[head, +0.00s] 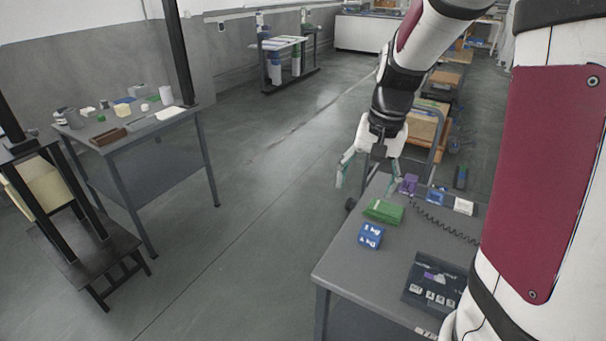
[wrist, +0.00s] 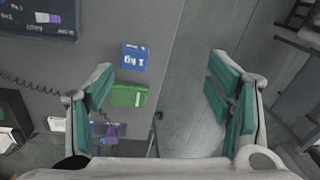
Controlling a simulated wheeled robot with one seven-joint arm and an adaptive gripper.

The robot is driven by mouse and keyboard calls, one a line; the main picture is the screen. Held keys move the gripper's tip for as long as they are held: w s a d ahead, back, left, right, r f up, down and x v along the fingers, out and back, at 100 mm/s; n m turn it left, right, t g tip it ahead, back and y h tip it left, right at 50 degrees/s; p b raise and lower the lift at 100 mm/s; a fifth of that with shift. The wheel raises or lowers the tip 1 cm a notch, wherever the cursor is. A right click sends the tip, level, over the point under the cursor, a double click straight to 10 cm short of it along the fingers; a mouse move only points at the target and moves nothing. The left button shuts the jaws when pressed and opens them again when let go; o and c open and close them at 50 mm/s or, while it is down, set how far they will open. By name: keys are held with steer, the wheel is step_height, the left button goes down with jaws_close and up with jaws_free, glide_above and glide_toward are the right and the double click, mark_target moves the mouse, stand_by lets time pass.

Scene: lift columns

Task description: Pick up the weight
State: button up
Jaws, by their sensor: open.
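A blue weight (head: 370,236) with white "1 kg" lettering stands on the grey table (head: 335,268), near its left edge. It also shows in the wrist view (wrist: 134,57), up and left of centre. My gripper (head: 367,178) is open and empty, above and beyond the weight, by the table's far left corner. In the wrist view my gripper (wrist: 160,85) has its green-padded fingers wide apart. The weight lies beyond the fingertips, nearer the left finger, and nothing touches it.
A green block (head: 384,211) sits close beside the weight. A purple block (head: 409,184), a small blue item (head: 435,195) and a white box (head: 464,206) stand farther back. A dark scale-like device (head: 437,280) with a coiled cord is at right. Open floor lies left.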

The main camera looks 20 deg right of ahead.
mark_target(372, 230)
steer(key=w+d+f, duration=0.1)
steer(key=d+f, duration=0.1)
steer(key=f, duration=0.3)
steer(key=w+d+f+m, duration=0.1)
steer(key=d+f, duration=0.2)
steer(key=f, duration=0.2)
steer(key=w+d+f+m+g, duration=0.1)
steer(key=d+f, duration=0.1)
steer(key=f, duration=0.3)
steer(key=shift+w+d+f+h, duration=0.15)
steer(key=shift+d+f+h, duration=0.15)
steer(key=shift+h, duration=0.1)
steer(key=shift+a+f, duration=0.15)
steer(key=shift+f, duration=1.25)
steer(key=shift+a+f, duration=0.15)
steer(key=shift+f, duration=1.2)
jaws_close()
